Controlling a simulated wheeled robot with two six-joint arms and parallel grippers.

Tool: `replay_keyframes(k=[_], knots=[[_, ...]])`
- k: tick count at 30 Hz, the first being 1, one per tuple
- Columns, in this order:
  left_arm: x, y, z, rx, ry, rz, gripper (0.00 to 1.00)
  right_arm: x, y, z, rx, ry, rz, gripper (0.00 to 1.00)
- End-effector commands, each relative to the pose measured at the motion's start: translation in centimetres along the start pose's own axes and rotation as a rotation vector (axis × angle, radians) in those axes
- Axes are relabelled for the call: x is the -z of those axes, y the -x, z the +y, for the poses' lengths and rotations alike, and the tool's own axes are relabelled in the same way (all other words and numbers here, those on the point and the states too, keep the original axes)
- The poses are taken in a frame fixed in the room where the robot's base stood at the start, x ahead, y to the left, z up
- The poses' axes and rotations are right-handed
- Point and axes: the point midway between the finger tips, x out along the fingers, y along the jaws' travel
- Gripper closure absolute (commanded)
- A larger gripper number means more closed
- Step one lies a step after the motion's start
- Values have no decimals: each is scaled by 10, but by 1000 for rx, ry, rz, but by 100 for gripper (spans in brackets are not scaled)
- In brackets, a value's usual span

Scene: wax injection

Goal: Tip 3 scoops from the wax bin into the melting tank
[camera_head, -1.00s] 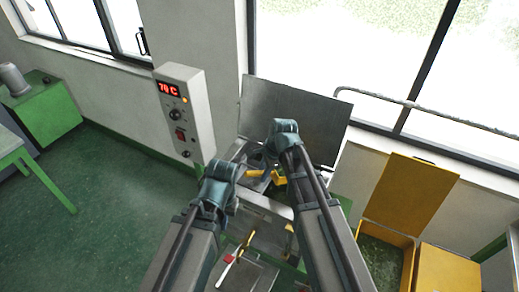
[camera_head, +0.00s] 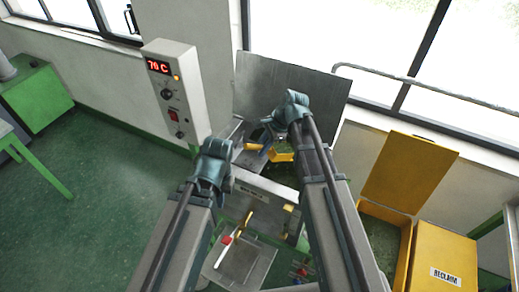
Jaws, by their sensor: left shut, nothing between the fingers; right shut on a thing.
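The melting tank (camera_head: 262,184) stands in the middle, with its grey lid (camera_head: 290,90) raised behind it. My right gripper (camera_head: 262,135) is over the tank opening, shut on a yellow scoop (camera_head: 281,154). The scoop is partly hidden by my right arm. Something greenish shows at the scoop, but I cannot tell if it is wax inside it or behind it. The wax bin (camera_head: 408,255) is yellow, open, and holds green wax (camera_head: 382,240); its yellow lid (camera_head: 410,172) stands up behind it. My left gripper (camera_head: 217,150) is left of the tank, its fingers mostly hidden by its wrist, and holds nothing.
A control box (camera_head: 178,88) reading 70 C is left of the tank. A yellow RECLAIM bin (camera_head: 445,255) stands right of the wax bin. A small tray (camera_head: 240,262) with a red-and-white tool (camera_head: 223,250) lies in front. Green floor is free at left.

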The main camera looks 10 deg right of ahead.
Motion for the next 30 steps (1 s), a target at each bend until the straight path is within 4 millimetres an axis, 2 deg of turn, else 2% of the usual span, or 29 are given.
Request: replay_keyframes(k=[14, 30], knots=[[0, -7, 1, 0, 1, 0, 100, 12, 29, -8, -6, -56, -277, 100], [2, -32, 3, 0, 3, 1, 100, 32, 56, -13, -13, -109, -549, 100]])
